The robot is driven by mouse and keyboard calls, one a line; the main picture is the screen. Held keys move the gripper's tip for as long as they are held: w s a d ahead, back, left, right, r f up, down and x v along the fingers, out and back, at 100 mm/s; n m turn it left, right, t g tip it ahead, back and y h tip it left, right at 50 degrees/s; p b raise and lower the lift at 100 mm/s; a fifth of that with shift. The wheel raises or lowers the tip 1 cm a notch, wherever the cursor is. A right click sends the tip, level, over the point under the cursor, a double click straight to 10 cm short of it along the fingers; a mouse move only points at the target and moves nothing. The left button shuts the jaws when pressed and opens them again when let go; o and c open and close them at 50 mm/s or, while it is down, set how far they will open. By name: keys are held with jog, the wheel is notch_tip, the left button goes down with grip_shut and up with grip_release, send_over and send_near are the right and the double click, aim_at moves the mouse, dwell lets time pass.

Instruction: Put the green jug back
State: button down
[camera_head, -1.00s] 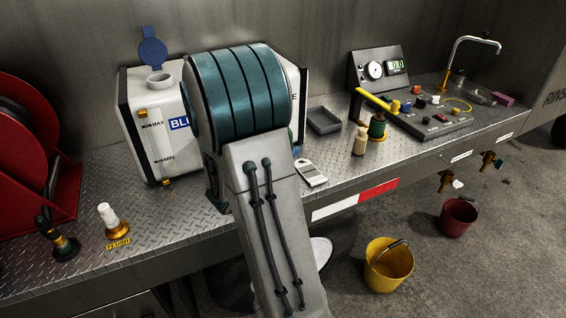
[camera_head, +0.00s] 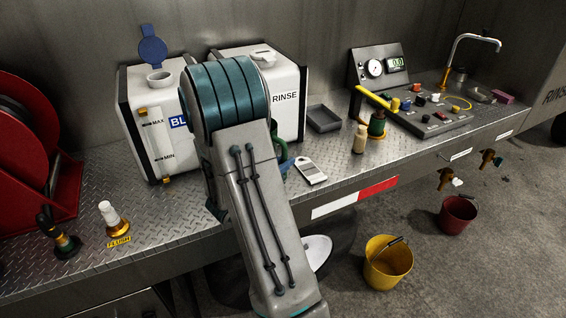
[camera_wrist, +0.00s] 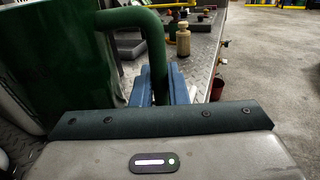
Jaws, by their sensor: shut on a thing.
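The green jug (camera_wrist: 52,70) fills the left of the wrist view, close to the camera, with its handle arching to the right. My gripper (camera_wrist: 161,88) has its blue fingers on both sides of the upright part of that handle and is shut on it. In the head view my arm hides most of the jug. Only a bit of green (camera_head: 279,152) and a blue finger show just right of the arm, in front of the RINSE tank. I cannot tell whether the jug's base touches the bench.
A white BLUE tank (camera_head: 153,135) and the RINSE tank (camera_head: 288,118) stand at the back. A grey tray (camera_head: 324,119), a handheld meter (camera_head: 311,171), a tan bottle (camera_head: 359,140) and a control panel (camera_head: 433,117) are to the right. Yellow (camera_head: 388,266) and red (camera_head: 458,216) buckets stand on the floor.

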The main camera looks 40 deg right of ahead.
jog(key=c, duration=1.4)
grip_release()
jog(key=shift+f, duration=0.1)
jog(key=shift+c, duration=0.2)
jog(key=shift+r, duration=0.2)
jog(key=s+a+b, duration=0.2)
jog(key=a, duration=0.9)
jog(key=s+a+m+g+y, duration=0.4)
jog(key=s+m+g+y, duration=0.3)
jog(key=s+m, duration=0.5)
jog(key=a+r+m+t+y, duration=0.3)
jog(key=a+m+t+y, duration=0.4)
jog(key=a+y, duration=0.3)
jog(key=shift+s+a+r+m+y, duration=0.3)
jog(key=shift+s+a+r+y, duration=0.15)
jog(key=shift+a, duration=0.75)
